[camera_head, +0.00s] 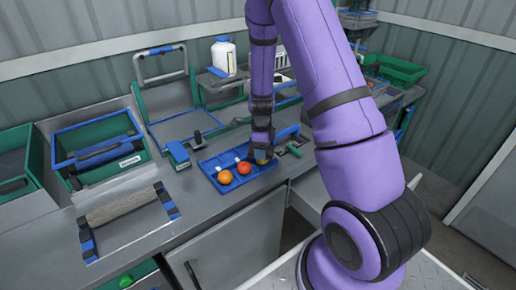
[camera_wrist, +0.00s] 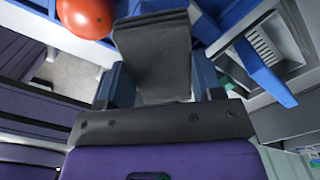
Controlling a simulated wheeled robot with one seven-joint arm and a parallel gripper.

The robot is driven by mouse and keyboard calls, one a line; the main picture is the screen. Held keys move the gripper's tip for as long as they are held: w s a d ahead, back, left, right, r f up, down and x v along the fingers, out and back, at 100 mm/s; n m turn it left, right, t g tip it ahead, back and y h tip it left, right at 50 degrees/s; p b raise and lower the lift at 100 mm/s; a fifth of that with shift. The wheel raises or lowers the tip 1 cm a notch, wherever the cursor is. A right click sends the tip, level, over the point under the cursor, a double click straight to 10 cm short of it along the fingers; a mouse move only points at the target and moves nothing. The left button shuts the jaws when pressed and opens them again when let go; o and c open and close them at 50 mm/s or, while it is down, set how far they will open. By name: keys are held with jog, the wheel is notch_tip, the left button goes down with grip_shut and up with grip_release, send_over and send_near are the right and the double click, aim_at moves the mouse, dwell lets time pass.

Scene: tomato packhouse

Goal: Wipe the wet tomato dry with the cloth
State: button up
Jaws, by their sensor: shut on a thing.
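My gripper (camera_wrist: 162,80) is shut on a dark grey, flat-looking piece that appears to be the cloth (camera_wrist: 152,48). In the head view my gripper (camera_head: 262,155) is low over the right end of a blue tray (camera_head: 222,187). An orange tomato (camera_head: 225,177) and a red tomato (camera_head: 244,168) sit in the tray left of it. A yellow tomato (camera_head: 262,161) is mostly hidden under the gripper; I cannot tell if the cloth touches it. A red-orange tomato (camera_wrist: 86,16) shows at the upper left in the wrist view. I cannot tell which tomato is wet.
A green and blue crate (camera_head: 100,150) stands at the left of the bench. A roller stand (camera_head: 125,205) is at the front left, and a white bottle (camera_head: 223,56) at the back. Bare bench lies in front of the tray.

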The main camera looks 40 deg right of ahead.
jog(key=shift+s+d, duration=0.9)
jog(key=shift+d, duration=0.05)
jog(key=shift+w+a, duration=1.5)
jog(key=shift+a, duration=0.15)
jog(key=shift+r, duration=0.15)
jog(key=shift+r, duration=2.85)
jog(key=shift+s+d+f, duration=0.25)
jog(key=shift+d+f, duration=0.05)
jog(key=shift+f, duration=0.55)
jog(key=shift+s+d+f, duration=0.25)
jog(key=shift+s+f, duration=0.05)
jog(key=shift+f, duration=0.6)
jog(key=shift+s+d+f, duration=0.25)
jog(key=shift+d+f, duration=0.05)
jog(key=shift+f, duration=0.55)
jog(key=shift+f, duration=0.4)
